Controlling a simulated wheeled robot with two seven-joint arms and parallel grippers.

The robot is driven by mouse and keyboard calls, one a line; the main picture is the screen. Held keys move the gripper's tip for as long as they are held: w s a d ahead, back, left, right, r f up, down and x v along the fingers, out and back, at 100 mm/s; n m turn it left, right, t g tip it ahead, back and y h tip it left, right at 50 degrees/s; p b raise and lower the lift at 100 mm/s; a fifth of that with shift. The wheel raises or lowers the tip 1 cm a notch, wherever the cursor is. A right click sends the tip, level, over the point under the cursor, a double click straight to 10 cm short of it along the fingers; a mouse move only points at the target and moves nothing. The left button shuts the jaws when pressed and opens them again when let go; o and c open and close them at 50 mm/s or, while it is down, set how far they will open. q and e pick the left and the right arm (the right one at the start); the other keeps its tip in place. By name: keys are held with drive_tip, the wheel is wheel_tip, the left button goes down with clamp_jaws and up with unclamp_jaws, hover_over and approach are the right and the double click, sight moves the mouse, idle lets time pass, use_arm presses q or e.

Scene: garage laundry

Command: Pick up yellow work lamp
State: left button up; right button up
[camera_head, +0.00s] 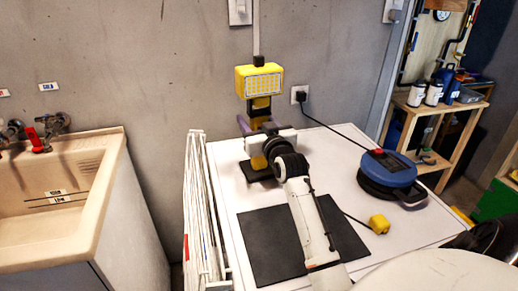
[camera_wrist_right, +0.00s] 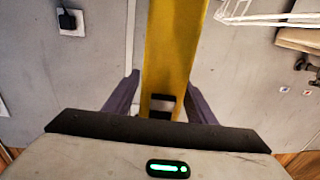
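The yellow work lamp (camera_head: 259,82) stands upright on the white worktop near the wall, with a lit panel on top, a yellow post and a black base (camera_head: 258,172). My right gripper (camera_head: 257,126) is at the post, below the lamp head, and hides part of it. In the right wrist view the yellow post (camera_wrist_right: 173,45) rises between the two purple fingers of the right gripper (camera_wrist_right: 160,88). The fingers look open, one on each side of the post; whether they touch it is unclear. My left gripper is not in view.
A black mat (camera_head: 270,245) lies in front. A white drying rack (camera_head: 200,215) borders the left edge; a sink (camera_head: 60,185) is further left.

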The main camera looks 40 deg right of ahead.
clamp_jaws()
drive_tip(key=shift+r, duration=0.15)
